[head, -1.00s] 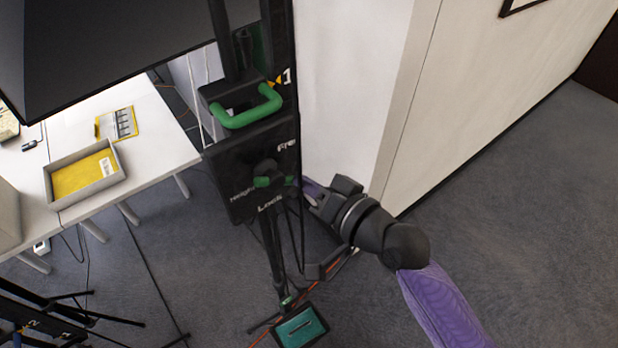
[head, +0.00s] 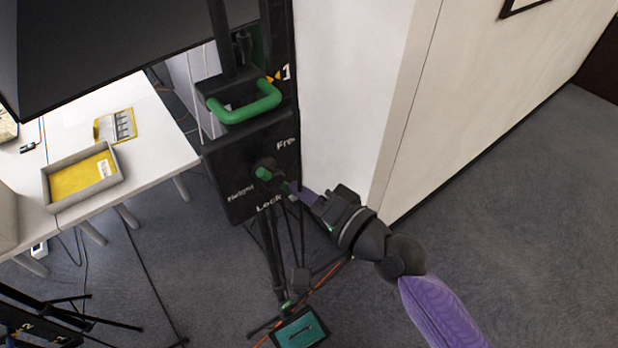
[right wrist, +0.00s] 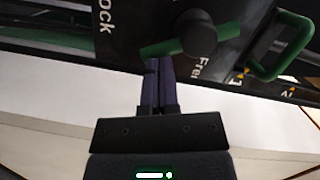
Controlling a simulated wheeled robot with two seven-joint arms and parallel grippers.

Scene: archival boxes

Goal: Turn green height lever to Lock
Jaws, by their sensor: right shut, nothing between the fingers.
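The green height lever (head: 263,174) sits on a dark hub on the black panel (head: 232,160) of the stand. The word "Free" is up and right of it, and "Lock" is below it. The lever slants down to the right, its right end between the two words. My right gripper (head: 296,188) is shut and empty, its purple fingers at that right end. In the right wrist view the fingertips (right wrist: 157,62) are close to one arm of the lever (right wrist: 160,48); whether they touch I cannot tell. My left gripper is out of view.
A green U-shaped handle (head: 245,108) juts out above the panel. A big dark screen (head: 100,45) is at the upper left. A white wall corner (head: 350,100) stands close on the right. A table (head: 150,140) with a grey tray (head: 120,178) is at the left.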

